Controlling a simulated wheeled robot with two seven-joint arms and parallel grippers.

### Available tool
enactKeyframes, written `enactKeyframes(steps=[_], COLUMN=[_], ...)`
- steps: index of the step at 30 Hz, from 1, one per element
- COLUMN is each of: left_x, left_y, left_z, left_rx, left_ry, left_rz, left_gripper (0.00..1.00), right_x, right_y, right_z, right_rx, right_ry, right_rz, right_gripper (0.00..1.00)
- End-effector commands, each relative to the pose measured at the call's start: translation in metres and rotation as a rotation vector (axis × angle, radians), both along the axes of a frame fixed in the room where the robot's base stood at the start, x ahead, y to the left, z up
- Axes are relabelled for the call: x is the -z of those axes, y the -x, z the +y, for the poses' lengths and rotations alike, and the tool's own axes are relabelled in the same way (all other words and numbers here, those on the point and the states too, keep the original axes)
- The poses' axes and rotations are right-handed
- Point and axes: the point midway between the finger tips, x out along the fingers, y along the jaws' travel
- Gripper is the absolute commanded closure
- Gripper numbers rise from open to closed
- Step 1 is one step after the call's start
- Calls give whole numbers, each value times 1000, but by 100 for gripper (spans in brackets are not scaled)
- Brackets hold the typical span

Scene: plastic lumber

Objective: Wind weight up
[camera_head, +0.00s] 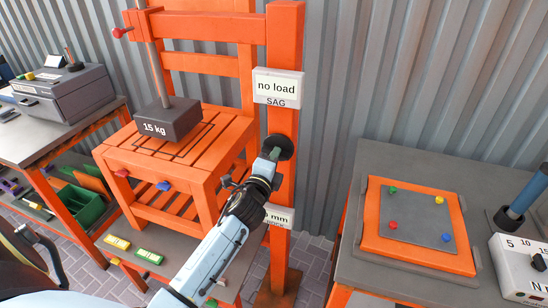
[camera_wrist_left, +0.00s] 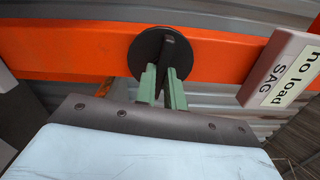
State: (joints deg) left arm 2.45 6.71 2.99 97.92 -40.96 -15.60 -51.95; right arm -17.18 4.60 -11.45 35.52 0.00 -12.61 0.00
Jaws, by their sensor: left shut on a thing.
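The dark weight marked "15 kg" (camera_head: 167,124) hangs on a grey rod over the slatted orange seat (camera_head: 190,165); I cannot tell whether it touches the slats. A black round winder (camera_head: 283,145) sits on the upright orange post (camera_head: 283,60); it also shows in the left wrist view (camera_wrist_left: 146,45), with a dark bar across its face. My left gripper (camera_head: 271,157) is at the winder, its green fingers (camera_wrist_left: 163,88) shut on that bar. A sign on the post reads "no load SAG" (camera_head: 278,87). My right gripper is out of view.
A lower sign ending in "mm" (camera_head: 279,216) is partly behind my left arm. On the right, a grey table (camera_head: 365,170) carries an orange panel (camera_head: 417,264) with coloured knobs. On the left, a bench holds a grey box (camera_head: 62,93). A corrugated wall stands behind.

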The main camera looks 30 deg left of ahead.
Motion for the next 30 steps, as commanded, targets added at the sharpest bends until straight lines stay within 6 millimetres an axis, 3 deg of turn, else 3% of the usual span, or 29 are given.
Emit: enactKeyframes(steps=[30], left_x=[-4], left_y=[0], left_z=[1], left_rx=[-1], left_ry=[944], left_rz=[-226], left_gripper=[100], right_x=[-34], right_y=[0], right_z=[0], right_rx=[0], right_ry=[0], right_rz=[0], right_gripper=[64])
